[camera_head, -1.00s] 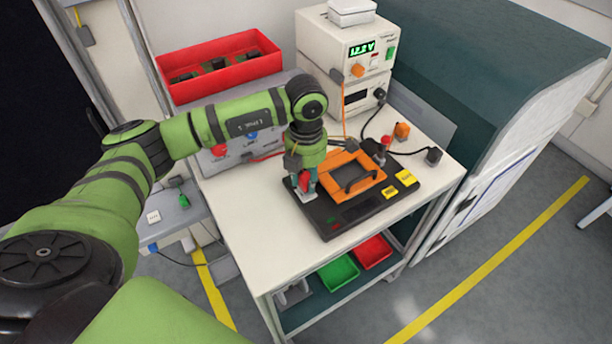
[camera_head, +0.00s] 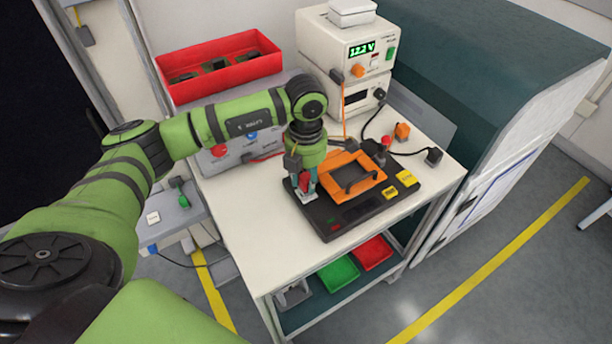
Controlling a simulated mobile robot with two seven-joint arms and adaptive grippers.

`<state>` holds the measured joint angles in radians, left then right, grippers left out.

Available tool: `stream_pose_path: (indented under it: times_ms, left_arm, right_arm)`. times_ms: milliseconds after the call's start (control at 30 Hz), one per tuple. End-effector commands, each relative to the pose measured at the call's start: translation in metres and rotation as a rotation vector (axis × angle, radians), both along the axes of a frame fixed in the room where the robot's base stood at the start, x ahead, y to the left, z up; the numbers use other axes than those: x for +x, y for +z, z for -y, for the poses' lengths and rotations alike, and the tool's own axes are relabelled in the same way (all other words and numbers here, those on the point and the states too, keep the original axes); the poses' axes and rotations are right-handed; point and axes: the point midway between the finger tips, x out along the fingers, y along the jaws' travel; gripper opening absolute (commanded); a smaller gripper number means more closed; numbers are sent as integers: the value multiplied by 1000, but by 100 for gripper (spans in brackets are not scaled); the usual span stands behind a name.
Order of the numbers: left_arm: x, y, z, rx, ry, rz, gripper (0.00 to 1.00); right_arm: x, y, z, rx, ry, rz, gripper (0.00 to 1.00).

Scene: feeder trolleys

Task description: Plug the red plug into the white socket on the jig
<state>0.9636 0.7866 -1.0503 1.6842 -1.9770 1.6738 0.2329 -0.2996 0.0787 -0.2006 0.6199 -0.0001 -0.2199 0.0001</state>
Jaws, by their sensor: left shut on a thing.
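The jig is a black base (camera_head: 345,219) with an orange frame (camera_head: 364,171) that has a dark handle, on the white table. My left gripper (camera_head: 304,188) points down at the jig's left corner and is shut on the red plug (camera_head: 304,180), of which a small red part shows between the fingers. A small white piece, probably the white socket (camera_head: 306,196), shows right under the fingertips. The fingers hide most of the plug, and I cannot tell whether it is in the socket or just above it. My right gripper is not in view.
A power supply (camera_head: 346,48) stands behind the jig, with cables running beside it. A red bin (camera_head: 220,82) sits at the back left. A red-topped post (camera_head: 384,146) and an orange block (camera_head: 402,131) are near the jig's far right. The table's front left is clear.

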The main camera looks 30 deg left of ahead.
Motion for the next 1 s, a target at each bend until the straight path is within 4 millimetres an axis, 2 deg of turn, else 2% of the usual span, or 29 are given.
stream_pose_path:
  times_ms: [1000]
  left_arm:
    - [0,-3,0,0,0,0,6]
  right_arm:
    - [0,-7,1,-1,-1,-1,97]
